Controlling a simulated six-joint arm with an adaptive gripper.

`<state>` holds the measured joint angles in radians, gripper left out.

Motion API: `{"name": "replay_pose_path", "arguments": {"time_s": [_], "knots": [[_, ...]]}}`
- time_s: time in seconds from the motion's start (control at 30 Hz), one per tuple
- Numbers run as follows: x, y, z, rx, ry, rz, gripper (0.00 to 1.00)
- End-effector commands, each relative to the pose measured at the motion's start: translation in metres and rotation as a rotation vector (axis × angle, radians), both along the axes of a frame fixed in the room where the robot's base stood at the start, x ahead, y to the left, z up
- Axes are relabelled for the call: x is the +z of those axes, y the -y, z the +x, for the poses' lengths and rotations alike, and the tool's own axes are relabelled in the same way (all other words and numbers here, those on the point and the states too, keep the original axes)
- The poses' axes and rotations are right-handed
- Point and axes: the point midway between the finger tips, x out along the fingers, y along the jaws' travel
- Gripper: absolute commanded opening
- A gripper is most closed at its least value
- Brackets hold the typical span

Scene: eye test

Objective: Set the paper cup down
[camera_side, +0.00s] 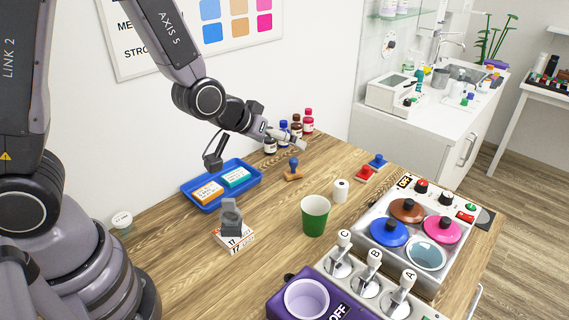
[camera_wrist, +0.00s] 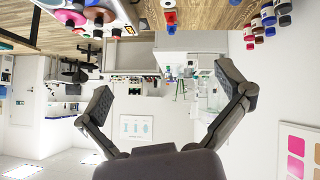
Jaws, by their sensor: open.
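A green paper cup (camera_side: 314,218) with a white inside stands upright on the wooden table, near its middle, in the side view. My gripper (camera_side: 292,139) is up at the back of the table, well above and behind the cup and apart from it. In the wrist view, which is upside down, my gripper (camera_wrist: 167,92) has its two fingers spread wide with nothing between them. I cannot make out the cup in the wrist view.
A white roll (camera_side: 341,190) stands just behind the cup. Small bottles (camera_side: 308,123) stand at the back.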

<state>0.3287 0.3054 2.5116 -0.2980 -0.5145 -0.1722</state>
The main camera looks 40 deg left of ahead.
Motion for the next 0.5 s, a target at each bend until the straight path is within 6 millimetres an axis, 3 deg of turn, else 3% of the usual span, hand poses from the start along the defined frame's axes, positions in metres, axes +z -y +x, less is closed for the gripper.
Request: {"name": "replay_pose_path", "arguments": {"time_s": [0.03, 0.2, 0.33, 0.5], "knots": [[0.027, -0.009, -0.008, -0.011, -0.010, -0.009, 1.00], [0.090, -0.039, -0.064, -0.079, -0.108, 0.025, 1.00], [0.124, -0.065, -0.122, -0.111, -0.179, 0.087, 1.00], [0.143, -0.090, -0.192, -0.115, -0.263, 0.165, 1.00]]}}
